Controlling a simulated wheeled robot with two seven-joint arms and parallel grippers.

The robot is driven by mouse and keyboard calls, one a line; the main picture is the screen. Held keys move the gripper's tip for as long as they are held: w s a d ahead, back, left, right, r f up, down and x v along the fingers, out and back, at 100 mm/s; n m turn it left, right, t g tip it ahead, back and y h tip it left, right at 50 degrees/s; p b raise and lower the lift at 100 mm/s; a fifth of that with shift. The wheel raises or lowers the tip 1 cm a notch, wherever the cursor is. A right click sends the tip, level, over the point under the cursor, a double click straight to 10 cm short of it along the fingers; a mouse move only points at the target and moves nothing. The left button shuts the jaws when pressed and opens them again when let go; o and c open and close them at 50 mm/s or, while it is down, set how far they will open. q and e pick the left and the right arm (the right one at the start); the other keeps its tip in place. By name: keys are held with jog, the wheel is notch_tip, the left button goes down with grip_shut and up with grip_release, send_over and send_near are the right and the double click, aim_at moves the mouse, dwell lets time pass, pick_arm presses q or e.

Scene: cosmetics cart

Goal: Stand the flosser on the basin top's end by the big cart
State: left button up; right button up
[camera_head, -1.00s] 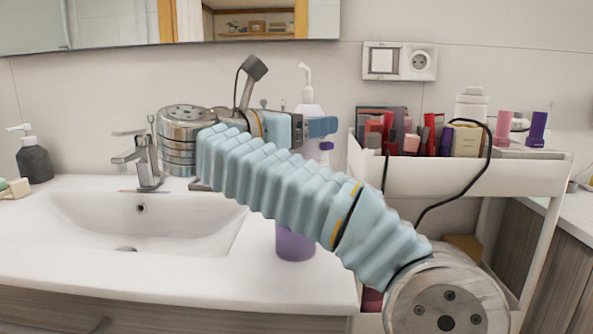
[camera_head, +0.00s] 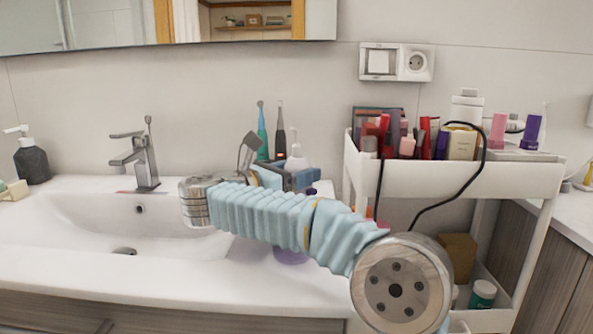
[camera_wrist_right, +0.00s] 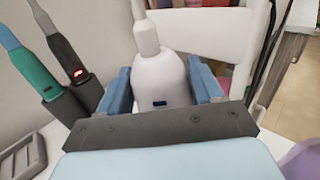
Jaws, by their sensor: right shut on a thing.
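The flosser is a white, bottle-shaped device with a slim nozzle. It shows in the head view (camera_head: 297,161) near the basin top's right end, and in the right wrist view (camera_wrist_right: 160,82). My right gripper (camera_head: 300,180) is shut on it, with blue fingers on both sides of its body in the wrist view (camera_wrist_right: 162,95). The flosser looks roughly upright. Its base is hidden by the gripper, so I cannot tell whether it touches the white basin top (camera_head: 200,283). The big white cart (camera_head: 460,178) stands just right of that end. My left gripper is not in view.
A teal toothbrush (camera_head: 262,135) and a dark toothbrush (camera_head: 280,133) stand behind the flosser. A purple bottle (camera_head: 291,257) is partly hidden under my arm. The faucet (camera_head: 146,165) is to the left. Several cosmetics crowd the cart's upper tray; a black cable hangs over its front.

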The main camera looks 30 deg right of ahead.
jog(key=shift+f, duration=0.1)
jog(key=o, duration=1.1)
jog(key=shift+r, duration=0.3)
jog(key=b+v, duration=0.1)
jog(key=v, duration=0.2)
jog(key=b+v, duration=0.1)
jog(key=v, duration=0.3)
jog(key=b+v, duration=0.1)
jog(key=v, duration=0.3)
jog(key=shift+f, duration=0.3)
jog(key=shift+s+a+r, duration=0.1)
jog(key=shift+s+a, duration=0.05)
jog(key=shift+a, duration=0.35)
